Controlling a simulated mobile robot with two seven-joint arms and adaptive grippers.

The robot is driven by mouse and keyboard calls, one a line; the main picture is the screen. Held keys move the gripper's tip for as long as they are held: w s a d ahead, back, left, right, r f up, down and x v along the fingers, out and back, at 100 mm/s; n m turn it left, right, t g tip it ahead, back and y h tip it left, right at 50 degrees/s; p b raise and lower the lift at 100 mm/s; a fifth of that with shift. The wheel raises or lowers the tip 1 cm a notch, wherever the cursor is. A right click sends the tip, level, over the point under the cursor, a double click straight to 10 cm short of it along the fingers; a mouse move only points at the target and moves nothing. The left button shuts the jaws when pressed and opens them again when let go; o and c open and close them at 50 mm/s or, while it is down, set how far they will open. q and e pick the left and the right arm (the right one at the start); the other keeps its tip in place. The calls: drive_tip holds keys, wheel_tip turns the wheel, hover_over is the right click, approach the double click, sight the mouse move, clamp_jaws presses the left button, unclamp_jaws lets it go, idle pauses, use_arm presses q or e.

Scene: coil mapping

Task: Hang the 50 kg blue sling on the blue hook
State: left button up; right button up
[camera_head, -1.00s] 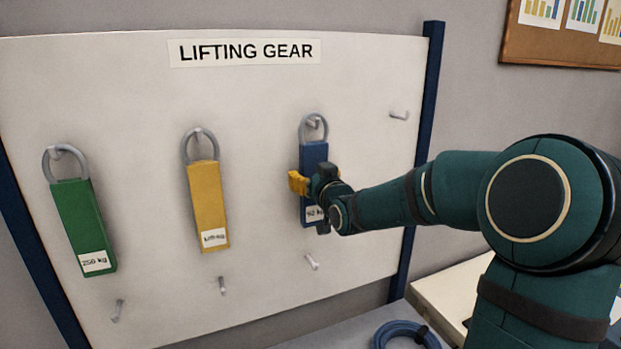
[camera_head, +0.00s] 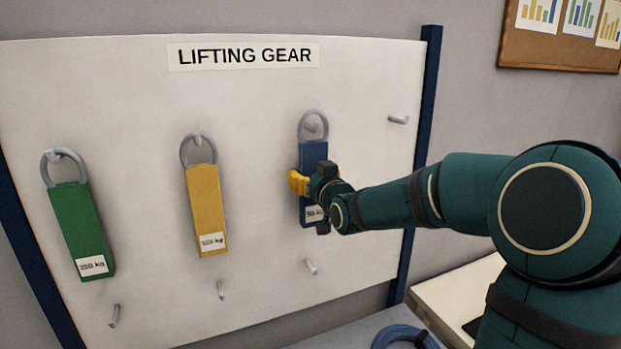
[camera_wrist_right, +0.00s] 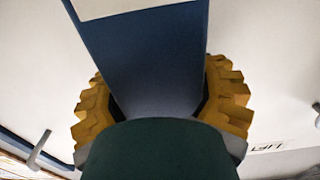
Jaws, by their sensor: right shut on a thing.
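The blue sling (camera_head: 313,157) is a flat blue block with a grey ring at its top and a white label, partly covered, at its bottom. My right gripper (camera_head: 306,186) is shut on it, yellow fingers on both sides. In the right wrist view the sling (camera_wrist_right: 150,55) stands between the yellow fingers of the gripper (camera_wrist_right: 162,100). A grey peg (camera_head: 314,127) shows inside the ring; I cannot tell whether the ring is around it or in front of it. No hook looks blue. My left gripper is not in view.
A green sling (camera_head: 76,228) and a yellow sling (camera_head: 206,205) hang from pegs at left on the white board (camera_head: 120,110). Bare pegs are at upper right (camera_head: 398,119) and along the bottom (camera_head: 311,267). A blue coil (camera_head: 403,336) lies below.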

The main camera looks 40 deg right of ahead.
drive_tip(key=shift+s, duration=0.1)
idle(0.3)
drive_tip(key=shift+b+v, duration=1.15)
drive_tip(key=shift+v, duration=0.5)
drive_tip(key=shift+s, duration=0.15)
drive_tip(key=shift+s+a+b, duration=0.25)
drive_tip(key=shift+s+b, duration=0.25)
drive_tip(key=shift+s, duration=0.05)
drive_tip(key=shift+r, duration=0.1)
